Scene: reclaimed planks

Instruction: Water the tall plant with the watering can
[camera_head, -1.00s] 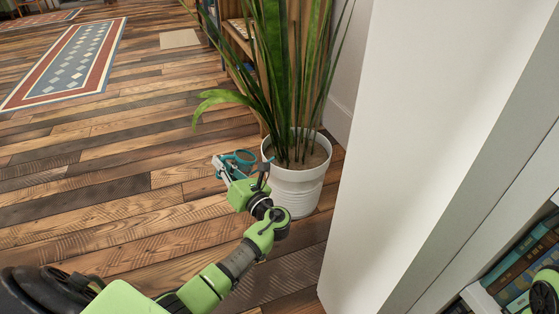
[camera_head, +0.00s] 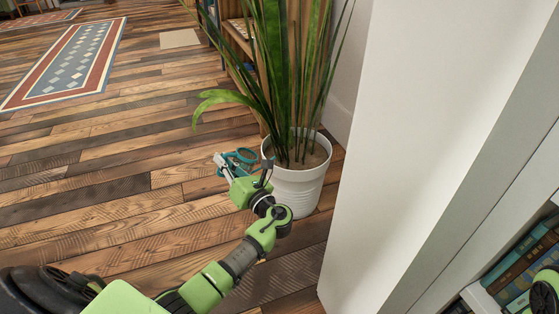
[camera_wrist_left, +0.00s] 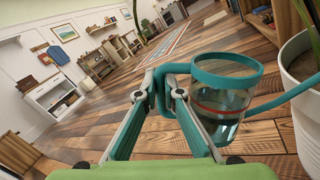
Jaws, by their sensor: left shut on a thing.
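The tall plant (camera_head: 290,75) has long green leaves and stands in a white ribbed pot (camera_head: 297,190) with brown soil. The watering can is teal with a clear body; it shows small in the head view (camera_head: 245,155) and large in the left wrist view (camera_wrist_left: 225,100). My left gripper (camera_head: 222,160) is left of the pot, shut on the can's handle, and holds the can beside the pot. In the wrist view the fingers (camera_wrist_left: 165,80) are at the handle and the teal spout extends right towards the pot (camera_wrist_left: 300,85). The spout's tip is hidden. My right gripper does not show.
A white wall panel (camera_head: 425,130) stands close on the right of the plant. A shelf with books (camera_head: 525,265) is at the lower right. A wooden shelf (camera_head: 240,40) is behind the plant. Open plank floor (camera_head: 100,170) lies to the left, with a patterned rug (camera_head: 75,62).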

